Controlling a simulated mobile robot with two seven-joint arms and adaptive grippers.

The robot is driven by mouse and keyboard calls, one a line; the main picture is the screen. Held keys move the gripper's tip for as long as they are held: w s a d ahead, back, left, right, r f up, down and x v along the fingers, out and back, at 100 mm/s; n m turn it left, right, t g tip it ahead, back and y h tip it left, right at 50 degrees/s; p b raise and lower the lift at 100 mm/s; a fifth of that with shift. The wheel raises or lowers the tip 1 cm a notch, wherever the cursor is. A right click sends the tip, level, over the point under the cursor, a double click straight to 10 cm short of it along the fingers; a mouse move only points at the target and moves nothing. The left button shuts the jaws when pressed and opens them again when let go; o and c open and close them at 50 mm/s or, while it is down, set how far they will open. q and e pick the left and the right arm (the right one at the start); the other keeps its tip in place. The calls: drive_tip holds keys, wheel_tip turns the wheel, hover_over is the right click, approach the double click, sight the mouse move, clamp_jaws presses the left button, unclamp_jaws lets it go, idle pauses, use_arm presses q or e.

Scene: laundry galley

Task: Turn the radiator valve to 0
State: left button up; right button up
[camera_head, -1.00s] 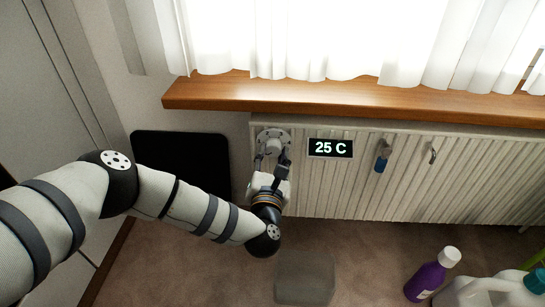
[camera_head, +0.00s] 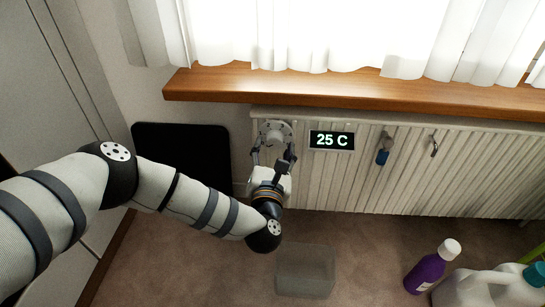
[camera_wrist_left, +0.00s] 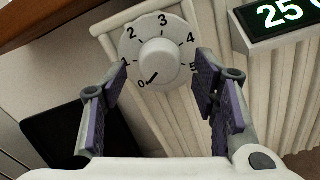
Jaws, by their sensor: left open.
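The radiator valve (camera_head: 276,131) is a round white dial at the radiator's upper left end. In the left wrist view the valve (camera_wrist_left: 158,60) shows numbers 0 to 5 and a central knob. A dark mark on the knob's lower left points at the 0. My left gripper (camera_head: 273,150) is just in front of and below the valve. Its fingers are spread open on either side of the knob, with a visible gap to it and nothing held. My right gripper is not in view.
A display reading 25 C (camera_head: 332,140) is right of the valve. The ribbed radiator (camera_head: 400,185) runs under a wooden sill (camera_head: 350,95). A blue-tagged key (camera_head: 383,155) hangs on it. A clear bin (camera_head: 306,270), a purple bottle (camera_head: 428,272) and a white jug (camera_head: 490,290) are on the floor.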

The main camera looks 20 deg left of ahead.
use_arm(q)
drive_tip(key=v, duration=1.1)
drive_tip(key=shift+s, duration=0.15)
